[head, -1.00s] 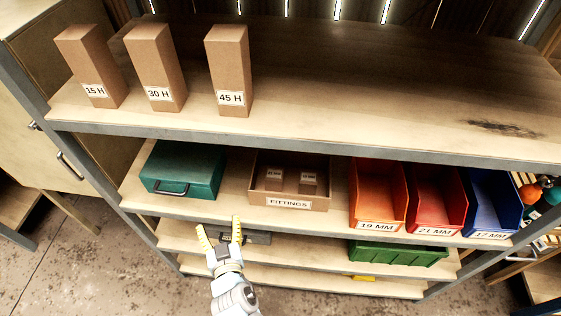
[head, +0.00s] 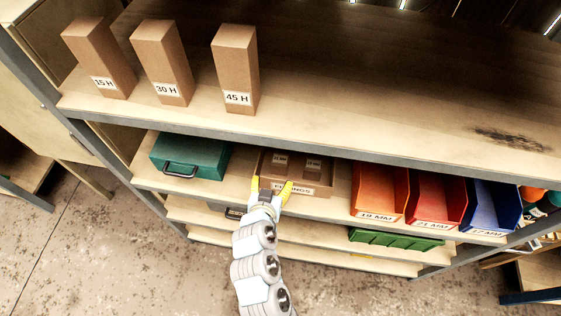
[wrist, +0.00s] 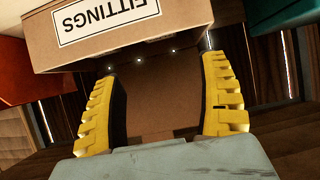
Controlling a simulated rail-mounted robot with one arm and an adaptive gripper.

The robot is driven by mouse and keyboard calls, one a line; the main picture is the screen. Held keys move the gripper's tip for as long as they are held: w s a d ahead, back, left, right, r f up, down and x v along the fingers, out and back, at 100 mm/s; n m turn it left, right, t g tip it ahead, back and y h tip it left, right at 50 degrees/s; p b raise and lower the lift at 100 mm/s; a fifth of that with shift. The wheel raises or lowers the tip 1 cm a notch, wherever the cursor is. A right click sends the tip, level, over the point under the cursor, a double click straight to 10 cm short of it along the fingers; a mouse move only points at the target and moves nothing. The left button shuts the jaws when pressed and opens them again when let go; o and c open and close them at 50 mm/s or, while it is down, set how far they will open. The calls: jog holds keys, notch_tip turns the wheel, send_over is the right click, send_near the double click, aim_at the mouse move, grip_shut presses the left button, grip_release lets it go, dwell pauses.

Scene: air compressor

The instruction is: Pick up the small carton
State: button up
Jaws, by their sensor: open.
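Two small brown cartons with white labels, the left one (head: 280,161) and the right one (head: 313,166), stand inside an open brown box marked FITTINGS (head: 320,190) on the second shelf. Their label text is too small to read. My gripper (head: 272,185) is open and empty, its yellow fingers at the front of the FITTINGS box and partly covering its label. In the wrist view, my gripper (wrist: 160,65) has its fingers spread near the box front (wrist: 180,45), whose label appears upside down. The small cartons do not show in the wrist view. Whether the fingers touch the box is unclear.
A green case (head: 190,157) stands left of the box. Orange (head: 380,190), red (head: 436,196) and blue (head: 492,207) bins stand to its right. The upper shelf (head: 330,128) overhangs from above and carries tall cartons marked 15 H, 30 H and 45 H at left.

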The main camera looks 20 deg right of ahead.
send_near(280, 160)
jog(key=shift+p+x, duration=0.4)
jog(key=shift+x, duration=1.85)
jog(key=shift+w, duration=0.1)
jog(key=shift+p+x, duration=0.4)
jog(key=shift+x, duration=2.1)
jog(key=c, duration=1)
